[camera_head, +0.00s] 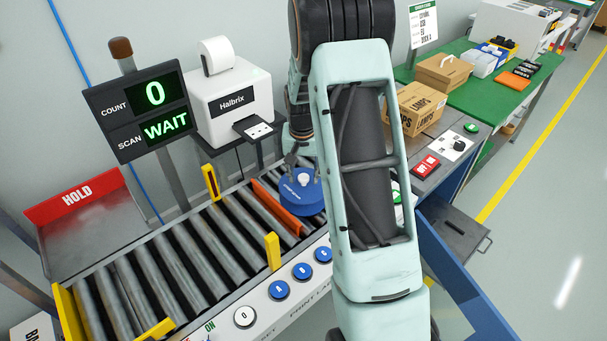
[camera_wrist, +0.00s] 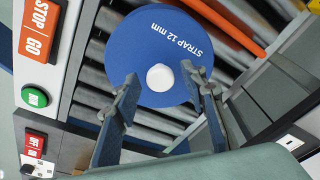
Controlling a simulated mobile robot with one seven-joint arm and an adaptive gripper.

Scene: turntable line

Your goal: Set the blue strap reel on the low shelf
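The blue strap reel (camera_head: 305,196) lies flat on the roller conveyor, beside an orange bar. In the wrist view the reel (camera_wrist: 148,45) shows "STRAP 12 mm" and a white central knob (camera_wrist: 160,77). My gripper (camera_wrist: 162,84) is open, with its two fingers apart on either side of the knob. Whether they touch the reel cannot be told. In the head view my gripper (camera_head: 298,162) is just above the reel, partly hidden by my arm. A low dark grey surface (camera_head: 458,234) stands at the right near the floor; I cannot tell whether it is the low shelf.
The orange bar (camera_head: 276,208) crosses the rollers. Yellow guides (camera_head: 273,251) stand at the conveyor edges. A printer (camera_head: 228,100) and a count display (camera_head: 138,110) are behind. A HOLD tray (camera_head: 95,235) is at left. Cartons (camera_head: 413,106) stand at right. The right-hand floor is clear.

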